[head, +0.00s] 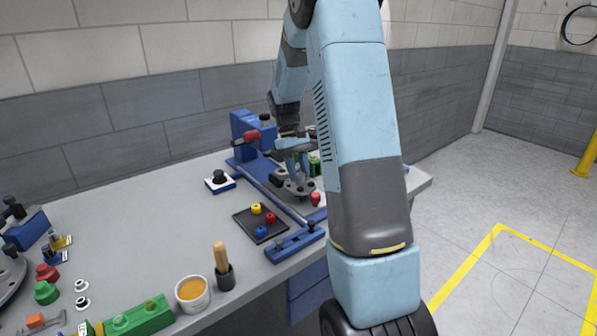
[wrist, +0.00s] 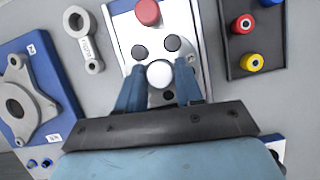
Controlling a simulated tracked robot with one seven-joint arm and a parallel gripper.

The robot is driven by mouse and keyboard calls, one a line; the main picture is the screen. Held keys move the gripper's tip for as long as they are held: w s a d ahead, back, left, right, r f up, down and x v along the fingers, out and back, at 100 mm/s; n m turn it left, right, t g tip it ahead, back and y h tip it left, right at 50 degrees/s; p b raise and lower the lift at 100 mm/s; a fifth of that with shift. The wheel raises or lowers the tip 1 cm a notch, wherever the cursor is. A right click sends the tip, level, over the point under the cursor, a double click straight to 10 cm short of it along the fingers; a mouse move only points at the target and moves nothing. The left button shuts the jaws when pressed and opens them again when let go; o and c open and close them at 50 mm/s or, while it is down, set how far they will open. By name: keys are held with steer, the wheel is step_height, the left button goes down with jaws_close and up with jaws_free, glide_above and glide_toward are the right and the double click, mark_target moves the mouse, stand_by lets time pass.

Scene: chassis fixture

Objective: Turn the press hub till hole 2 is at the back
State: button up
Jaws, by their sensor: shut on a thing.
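The press hub (head: 300,188) is a grey disc with dark holes on the blue-edged fixture at the back of the bench. In the wrist view its pale round centre (wrist: 159,74) sits between the fingers, with dark holes around it. Two holes show beyond the centre and another dark spot shows close to the fingers. I cannot read any hole number. My gripper (wrist: 160,84) is shut on the hub's centre from above; it also shows in the head view (head: 298,170), partly behind my arm. My fingers and palm hide part of the hub.
A red knob (wrist: 147,12) stands on the fixture near the hub. A black tray (head: 245,225) with yellow, red and blue pieces lies beside the fixture. A grey link (wrist: 83,40) and a blue plate with a grey flange (wrist: 22,105) lie on the other side.

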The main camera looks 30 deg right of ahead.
steer(key=o, duration=1)
steer(key=shift+v, duration=6.85)
steer(key=shift+s, duration=0.1)
